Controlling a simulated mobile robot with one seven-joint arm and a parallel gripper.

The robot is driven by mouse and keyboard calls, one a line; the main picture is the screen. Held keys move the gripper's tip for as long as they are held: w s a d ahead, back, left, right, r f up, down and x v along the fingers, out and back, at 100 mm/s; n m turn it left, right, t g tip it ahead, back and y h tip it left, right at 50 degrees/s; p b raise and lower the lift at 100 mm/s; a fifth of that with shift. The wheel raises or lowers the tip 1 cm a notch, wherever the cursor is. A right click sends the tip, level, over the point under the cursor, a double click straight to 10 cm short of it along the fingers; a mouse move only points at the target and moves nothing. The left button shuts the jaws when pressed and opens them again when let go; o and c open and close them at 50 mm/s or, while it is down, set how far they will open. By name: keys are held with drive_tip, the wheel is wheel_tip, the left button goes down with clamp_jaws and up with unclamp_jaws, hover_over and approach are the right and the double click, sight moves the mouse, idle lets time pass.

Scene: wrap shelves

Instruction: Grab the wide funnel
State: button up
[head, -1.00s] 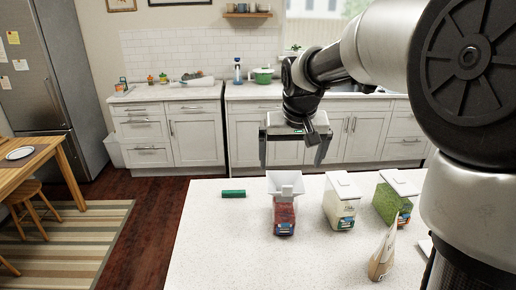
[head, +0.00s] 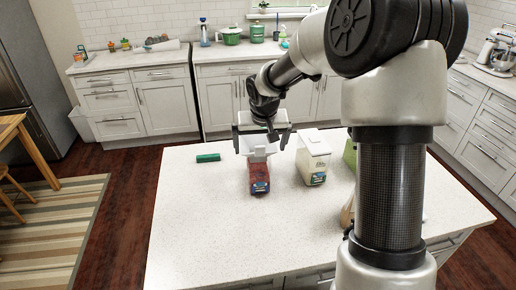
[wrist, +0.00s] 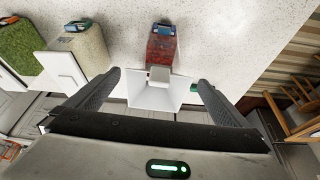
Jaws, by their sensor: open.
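The wide white funnel (head: 259,154) sits on top of a clear container with red contents (head: 259,178) on the white counter. In the wrist view the funnel (wrist: 150,98) shows as a broad square mouth, with the red container (wrist: 162,49) beyond it. My gripper (head: 261,146) is open and empty at the funnel, one finger to each side of it in the head view. The wrist view also shows the gripper's fingers (wrist: 157,78) spread wider than the funnel. Part of the funnel is hidden behind the gripper in the head view. I cannot tell whether either finger touches it.
A white-filled container (head: 313,160) with a lid stands close to the right. A green-filled container (head: 350,155) is partly hidden behind my arm. A small green block (head: 208,158) lies to the left. The counter's front left (head: 205,225) is clear.

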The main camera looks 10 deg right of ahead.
drive_tip(key=x, duration=0.3)
drive_tip(key=shift+w+f, duration=0.15)
drive_tip(key=shift+c, duration=0.3)
drive_tip(key=c, duration=0.6)
